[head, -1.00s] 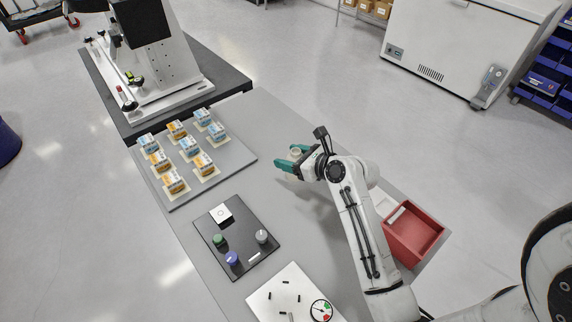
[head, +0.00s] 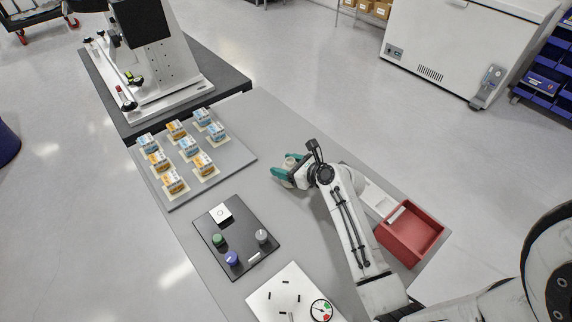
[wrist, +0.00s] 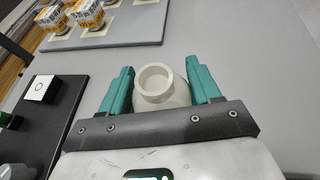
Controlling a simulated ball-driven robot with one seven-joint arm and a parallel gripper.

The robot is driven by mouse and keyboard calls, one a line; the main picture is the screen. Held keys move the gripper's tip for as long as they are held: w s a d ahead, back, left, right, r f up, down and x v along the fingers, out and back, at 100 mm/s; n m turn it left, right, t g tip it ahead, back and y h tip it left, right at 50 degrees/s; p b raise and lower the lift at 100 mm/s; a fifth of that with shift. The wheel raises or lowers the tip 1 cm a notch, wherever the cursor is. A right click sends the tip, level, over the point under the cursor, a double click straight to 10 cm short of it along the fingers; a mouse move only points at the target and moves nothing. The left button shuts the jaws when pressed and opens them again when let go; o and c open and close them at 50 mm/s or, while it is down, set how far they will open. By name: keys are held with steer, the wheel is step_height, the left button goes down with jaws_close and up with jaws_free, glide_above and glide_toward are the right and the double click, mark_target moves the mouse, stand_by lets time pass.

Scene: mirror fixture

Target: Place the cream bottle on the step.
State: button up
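The cream bottle (wrist: 157,84) stands between the two green fingers of my gripper (wrist: 160,88) in the wrist view, its round open mouth facing the camera. The fingers flank its body closely and appear to grip it. In the head view my gripper (head: 286,170) is over the grey table, right of the board of small boxes, with the pale bottle top (head: 290,161) between its fingers. I cannot tell whether the bottle's base touches the table. A pale low block (head: 378,197) beside the red bin may be the step, partly hidden by my arm.
The red bin (head: 410,233) sits at the table's right edge. The grey board (head: 225,170) holds several blue and orange boxes. A black panel with knobs (head: 236,238) and a white plate with a dial (head: 290,295) lie nearer. The table behind my gripper is clear.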

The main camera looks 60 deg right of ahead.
steer(key=o, duration=0.5)
steer(key=shift+c, duration=0.2)
